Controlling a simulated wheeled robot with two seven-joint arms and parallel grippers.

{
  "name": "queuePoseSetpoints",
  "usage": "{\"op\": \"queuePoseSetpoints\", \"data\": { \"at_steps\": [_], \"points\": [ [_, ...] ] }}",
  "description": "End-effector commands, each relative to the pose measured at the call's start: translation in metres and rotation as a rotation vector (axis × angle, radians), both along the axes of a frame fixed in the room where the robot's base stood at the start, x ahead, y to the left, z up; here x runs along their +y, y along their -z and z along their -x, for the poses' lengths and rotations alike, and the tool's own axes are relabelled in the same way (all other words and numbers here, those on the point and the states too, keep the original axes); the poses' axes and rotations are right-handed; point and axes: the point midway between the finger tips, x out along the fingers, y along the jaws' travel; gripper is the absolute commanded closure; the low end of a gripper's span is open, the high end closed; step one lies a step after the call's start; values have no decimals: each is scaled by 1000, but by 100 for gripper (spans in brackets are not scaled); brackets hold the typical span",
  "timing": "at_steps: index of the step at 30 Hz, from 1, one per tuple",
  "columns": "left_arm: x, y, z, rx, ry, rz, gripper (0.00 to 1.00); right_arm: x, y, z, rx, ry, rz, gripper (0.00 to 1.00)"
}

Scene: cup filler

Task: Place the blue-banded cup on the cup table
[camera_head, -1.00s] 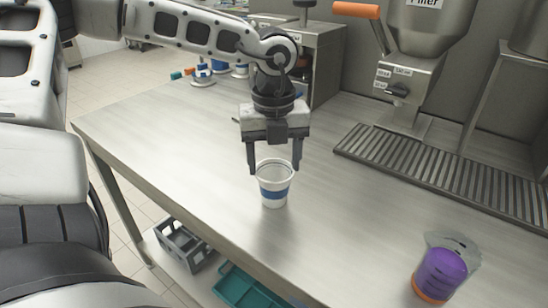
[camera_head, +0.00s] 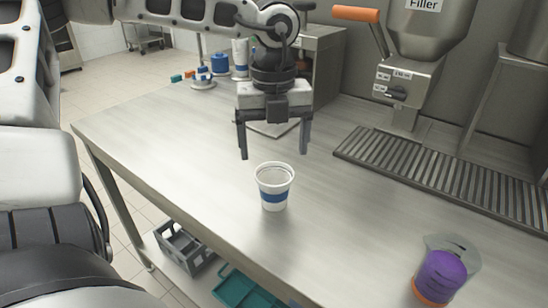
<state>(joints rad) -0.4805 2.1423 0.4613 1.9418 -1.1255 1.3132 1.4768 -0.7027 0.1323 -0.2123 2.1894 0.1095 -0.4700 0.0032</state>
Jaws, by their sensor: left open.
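The white cup with a blue band (camera_head: 274,197) stands upright on the steel table (camera_head: 200,150), near its front edge. Nothing touches it. My left gripper (camera_head: 274,156) is open and empty. Its fingers point down, behind and above the cup, with a gap to the rim. My right gripper is not in view.
A filler machine (camera_head: 410,75) stands at the back right over a slatted drain grate (camera_head: 440,170). A clear container with purple contents (camera_head: 441,275) stands at the right front. A grey crate (camera_head: 182,246) and a teal crate (camera_head: 240,290) sit below. The table's left part is clear.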

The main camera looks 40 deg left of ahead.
Motion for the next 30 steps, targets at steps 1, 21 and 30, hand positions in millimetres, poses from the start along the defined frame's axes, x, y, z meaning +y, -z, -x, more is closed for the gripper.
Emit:
{"op": "queuePoseSetpoints", "data": {
  "at_steps": [1, 21, 30],
  "points": [
    [0, -14, -1, -6, 0, -1, 16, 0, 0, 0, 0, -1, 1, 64],
    [0, -78, 0, 1, 2, 1, 16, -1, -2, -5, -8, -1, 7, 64],
    [0, -78, 0, 1, 2, 1, 16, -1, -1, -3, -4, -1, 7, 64]
  ]
}}
